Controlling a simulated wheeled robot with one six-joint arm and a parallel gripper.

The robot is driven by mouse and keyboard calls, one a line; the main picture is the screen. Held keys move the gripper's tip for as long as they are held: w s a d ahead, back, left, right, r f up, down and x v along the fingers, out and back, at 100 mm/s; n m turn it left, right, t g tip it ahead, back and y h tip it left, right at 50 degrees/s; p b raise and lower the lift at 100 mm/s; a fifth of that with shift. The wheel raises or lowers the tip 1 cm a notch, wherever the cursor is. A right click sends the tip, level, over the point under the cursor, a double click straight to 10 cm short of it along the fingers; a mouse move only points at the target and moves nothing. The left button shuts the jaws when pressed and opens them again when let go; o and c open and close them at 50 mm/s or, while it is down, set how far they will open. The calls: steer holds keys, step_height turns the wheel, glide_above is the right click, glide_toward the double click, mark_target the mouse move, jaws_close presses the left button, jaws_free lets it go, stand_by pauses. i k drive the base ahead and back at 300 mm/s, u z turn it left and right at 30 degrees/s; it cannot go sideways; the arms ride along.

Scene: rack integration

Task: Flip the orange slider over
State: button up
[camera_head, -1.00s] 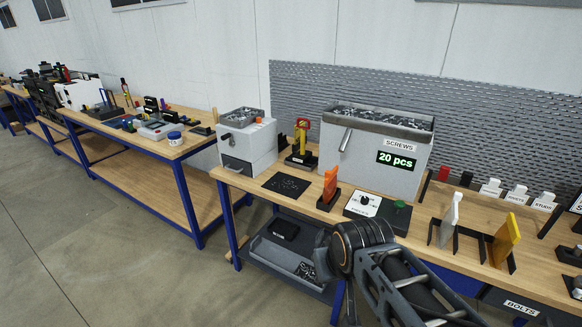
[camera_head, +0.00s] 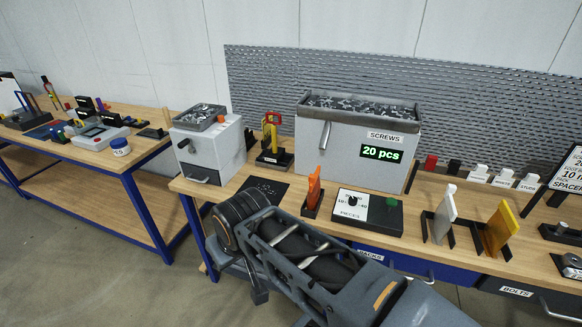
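An orange upright piece (camera_head: 314,187), which looks like the orange slider, stands in a small black base (camera_head: 312,208) on the wooden bench. It leans slightly and sits left of the white and black panel. My arm (camera_head: 300,250) crosses the lower middle of the view, in front of the bench and below the orange piece. I cannot make out my gripper's fingers. Part of the dark mat behind the arm's upper joint is covered.
A grey screws bin (camera_head: 355,145) with a "20 pcs" display stands behind. A grey box (camera_head: 208,150) with a crank is at left. A white plate (camera_head: 444,212) and a yellow plate (camera_head: 500,228) stand upright at right. A second bench (camera_head: 130,180) is further left.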

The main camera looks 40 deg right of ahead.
mark_target(312, 179)
steer(key=z, duration=0.5)
steer(key=i, duration=0.95)
steer(key=z, duration=0.7)
